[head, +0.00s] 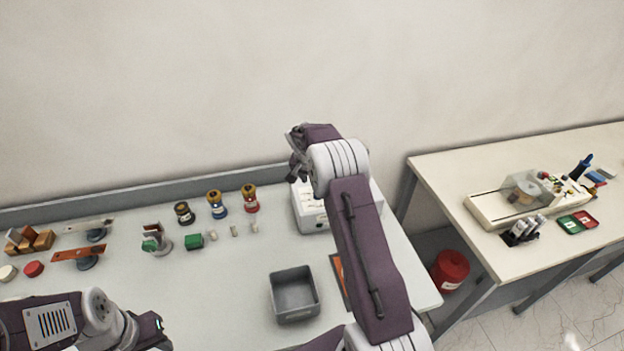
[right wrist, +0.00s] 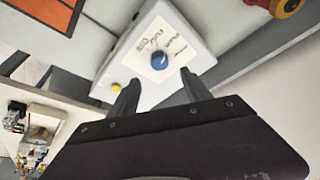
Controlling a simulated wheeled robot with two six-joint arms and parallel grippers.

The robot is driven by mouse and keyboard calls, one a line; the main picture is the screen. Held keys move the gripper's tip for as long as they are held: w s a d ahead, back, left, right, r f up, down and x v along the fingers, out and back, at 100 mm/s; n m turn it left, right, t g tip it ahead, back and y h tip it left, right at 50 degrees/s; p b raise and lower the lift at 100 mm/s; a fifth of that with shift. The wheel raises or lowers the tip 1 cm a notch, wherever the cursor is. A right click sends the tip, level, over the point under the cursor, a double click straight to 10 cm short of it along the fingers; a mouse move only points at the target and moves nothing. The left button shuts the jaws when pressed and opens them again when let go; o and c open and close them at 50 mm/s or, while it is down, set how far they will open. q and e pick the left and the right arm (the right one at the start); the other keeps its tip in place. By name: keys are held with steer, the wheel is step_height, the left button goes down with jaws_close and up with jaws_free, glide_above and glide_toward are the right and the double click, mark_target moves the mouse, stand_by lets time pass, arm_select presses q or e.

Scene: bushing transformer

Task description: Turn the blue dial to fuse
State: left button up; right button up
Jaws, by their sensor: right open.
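The blue dial (right wrist: 159,61) sits on a white label on the face of a white box (right wrist: 190,28). A small pale mark shows on the dial; which label it points to is too small to tell. In the head view the white box (head: 308,213) stands at the table's back right, partly hidden by my right arm, and the dial is not seen. My right gripper (right wrist: 161,88) is open and empty, its two fingers pointing toward the dial from either side, apparently short of it. It also shows above the box in the head view (head: 296,165).
A yellow button (right wrist: 117,87) is on the box near one finger. A grey bin (head: 294,312) stands in front of the box. Several bushings, including a red one (head: 250,198), stand to the left. My left arm is low at left. A second bench is at right.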

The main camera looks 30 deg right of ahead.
steer(key=p+x, duration=0.3)
steer(key=x, duration=0.4)
steer(key=shift+w+d+f, duration=0.15)
steer(key=shift+f, duration=0.2)
steer(key=shift+d+f, duration=0.15)
steer(key=shift+f, duration=0.25)
arm_select(q)
steer(key=r, duration=0.3)
steer(key=shift+s+r, duration=0.25)
steer(key=shift+r, duration=0.1)
steer(key=shift+a, duration=0.1)
arm_select(e)
jaws_close()
